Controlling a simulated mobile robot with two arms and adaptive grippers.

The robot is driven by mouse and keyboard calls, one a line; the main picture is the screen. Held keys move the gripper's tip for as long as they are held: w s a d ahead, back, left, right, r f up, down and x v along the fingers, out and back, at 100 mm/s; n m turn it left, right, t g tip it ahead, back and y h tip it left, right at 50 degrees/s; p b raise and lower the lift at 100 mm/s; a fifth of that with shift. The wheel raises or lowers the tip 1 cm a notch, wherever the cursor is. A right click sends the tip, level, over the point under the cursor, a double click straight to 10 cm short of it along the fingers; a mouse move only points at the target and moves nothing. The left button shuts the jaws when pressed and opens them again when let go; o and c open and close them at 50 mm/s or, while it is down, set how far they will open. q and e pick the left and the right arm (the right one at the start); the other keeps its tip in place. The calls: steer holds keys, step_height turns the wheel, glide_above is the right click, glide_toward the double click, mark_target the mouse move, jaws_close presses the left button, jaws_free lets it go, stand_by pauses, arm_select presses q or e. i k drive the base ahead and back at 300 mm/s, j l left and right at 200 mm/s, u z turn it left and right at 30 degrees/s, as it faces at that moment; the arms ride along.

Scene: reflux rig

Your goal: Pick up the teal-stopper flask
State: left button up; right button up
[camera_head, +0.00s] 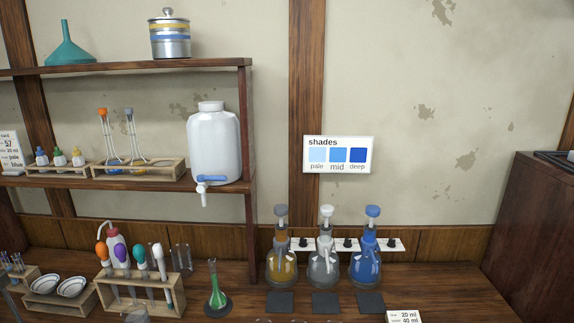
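I cannot pick out a flask with a clearly teal stopper. Neither of my grippers shows in the head view.
A rack (175,305) holds droppers, one with a teal bulb (140,257). Dishes (71,287) lie left of it. Dark square pads (325,303) lie before the round flasks. A shelf (165,184) with a white jug (213,145) is above. The bench's right part is largely clear.

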mark_target(218, 300)
steer(key=l+u, duration=0.75)
steer(key=k+l+u, duration=0.15)
steer(key=l+u, duration=0.25)
